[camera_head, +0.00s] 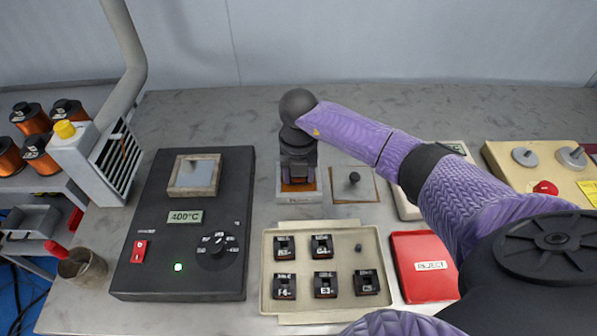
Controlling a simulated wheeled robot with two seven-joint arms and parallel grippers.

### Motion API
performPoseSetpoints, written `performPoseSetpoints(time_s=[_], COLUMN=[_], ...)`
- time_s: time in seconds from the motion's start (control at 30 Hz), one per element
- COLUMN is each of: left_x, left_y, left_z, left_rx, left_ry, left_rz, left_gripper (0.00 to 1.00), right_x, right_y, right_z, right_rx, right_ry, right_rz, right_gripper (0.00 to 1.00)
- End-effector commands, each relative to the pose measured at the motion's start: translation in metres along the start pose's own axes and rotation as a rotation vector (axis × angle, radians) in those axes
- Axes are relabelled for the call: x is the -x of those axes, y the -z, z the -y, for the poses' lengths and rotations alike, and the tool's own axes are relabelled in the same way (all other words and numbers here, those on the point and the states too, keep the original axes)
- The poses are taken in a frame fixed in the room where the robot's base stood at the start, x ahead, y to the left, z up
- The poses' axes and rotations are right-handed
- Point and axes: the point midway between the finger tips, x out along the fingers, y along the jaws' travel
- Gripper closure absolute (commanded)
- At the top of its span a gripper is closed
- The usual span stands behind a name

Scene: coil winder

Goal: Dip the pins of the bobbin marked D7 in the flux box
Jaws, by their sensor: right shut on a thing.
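My right gripper (298,170) points down over the flux box (299,197), a small pale open box with amber liquid inside. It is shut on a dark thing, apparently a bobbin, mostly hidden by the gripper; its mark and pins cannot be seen. I cannot tell whether it touches the liquid. The beige tray (322,305) in front holds several black bobbins (325,285) with white marks too small to read for sure. My left gripper is not in view.
A square lid with a black knob (354,179) lies right of the flux box. A black solder pot unit (135,270) reading 400°C stands left. A red REJECT bin (409,285) is right of the tray. A fume extractor pipe (134,85) rises back left.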

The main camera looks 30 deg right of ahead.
Motion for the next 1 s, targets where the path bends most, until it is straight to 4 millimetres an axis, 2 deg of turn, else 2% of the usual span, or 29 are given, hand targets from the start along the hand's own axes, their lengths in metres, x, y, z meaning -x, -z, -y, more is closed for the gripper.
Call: performPoseSetpoints(time_s=[0.23, 0.73, 1.0], left_x=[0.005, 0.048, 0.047], left_y=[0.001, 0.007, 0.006], left_z=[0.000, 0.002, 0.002], left_rx=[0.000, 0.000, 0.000], left_ry=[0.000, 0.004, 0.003], left_rz=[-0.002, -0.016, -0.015], left_gripper=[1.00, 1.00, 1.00], right_x=[0.006, 0.056, 0.055], right_y=[0.000, 0.000, 0.000], right_z=[0.000, 0.000, 0.000], right_rx=[0.000, 0.000, 0.000], right_ry=[-0.001, 0.000, 0.000], right_rz=[0.001, 0.002, 0.000], right_gripper=[1.00, 1.00, 1.00])
